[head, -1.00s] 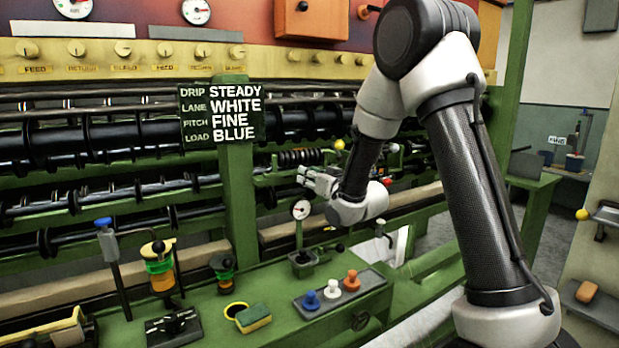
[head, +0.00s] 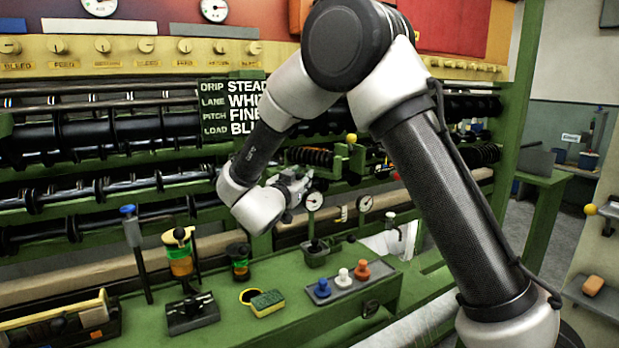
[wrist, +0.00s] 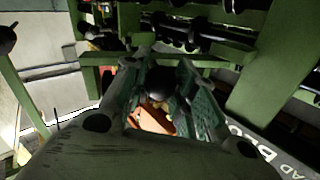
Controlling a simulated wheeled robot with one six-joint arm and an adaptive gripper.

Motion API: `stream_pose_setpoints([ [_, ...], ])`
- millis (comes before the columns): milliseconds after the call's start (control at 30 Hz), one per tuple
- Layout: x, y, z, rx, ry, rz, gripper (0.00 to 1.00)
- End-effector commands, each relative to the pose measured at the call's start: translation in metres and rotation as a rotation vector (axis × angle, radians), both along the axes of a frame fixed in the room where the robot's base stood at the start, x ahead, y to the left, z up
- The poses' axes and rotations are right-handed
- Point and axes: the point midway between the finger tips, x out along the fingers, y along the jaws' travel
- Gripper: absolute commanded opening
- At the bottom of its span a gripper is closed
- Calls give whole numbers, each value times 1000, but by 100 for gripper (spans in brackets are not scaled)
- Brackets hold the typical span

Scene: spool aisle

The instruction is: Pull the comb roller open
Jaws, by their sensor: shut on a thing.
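A black ribbed roller (head: 310,156), which looks like the comb roller, lies in the green machine frame, partly behind my arm in the head view. My gripper (head: 303,184) is just below and in front of it, pointing right. In the wrist view my gripper's green-grey fingers (wrist: 163,82) stand on either side of a dark round knob (wrist: 157,84) and are shut on it. An orange surface (wrist: 152,116) shows between the fingers below the knob. The contact is hidden in the head view, and I cannot tell how the knob joins the roller.
A yellow ball knob (head: 351,138) stands right of the roller. A tray (head: 342,290) with blue, white and orange pegs and a sponge (head: 267,303) lie on the bench. A sign (head: 233,108) hangs at left.

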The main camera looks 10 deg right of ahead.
Motion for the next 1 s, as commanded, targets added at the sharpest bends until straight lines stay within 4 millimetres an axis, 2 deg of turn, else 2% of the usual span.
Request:
stream_pose_setpoints([
  [100, -1, 13, 1, 3, -5, -85, 0],
  [400, -4, 31, 2, 1, -7, -241, 0],
  [1000, -4, 37, 4, 0, -9, -298, 0],
])
